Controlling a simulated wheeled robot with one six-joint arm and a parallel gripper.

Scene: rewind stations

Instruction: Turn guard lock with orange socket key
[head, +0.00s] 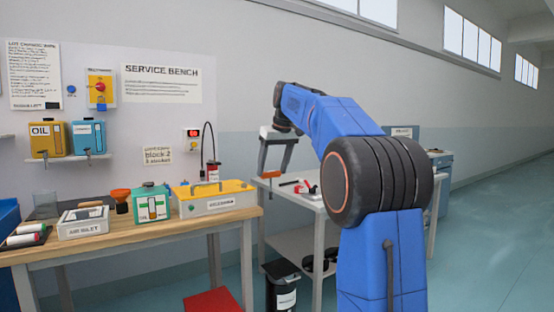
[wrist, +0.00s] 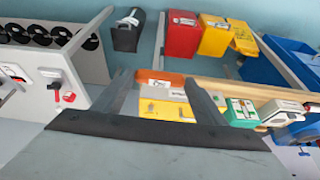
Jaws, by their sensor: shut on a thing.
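My gripper (head: 274,170) is raised near the gap between the wooden bench and the grey table. In the wrist view its two grey fingers (wrist: 158,78) are closed on an orange piece, which I take to be the orange socket key (wrist: 160,77). The key is a small orange block between the fingertips in the head view (head: 270,175). A pale labelled part shows just below it in the wrist view. I cannot make out the guard lock for certain. A red handle (wrist: 68,97) and a black knob show on a pale unit at the wrist view's left.
The grey table (head: 296,197) carries small red and black parts. A black bin (head: 283,287) stands below. Floor at right is clear.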

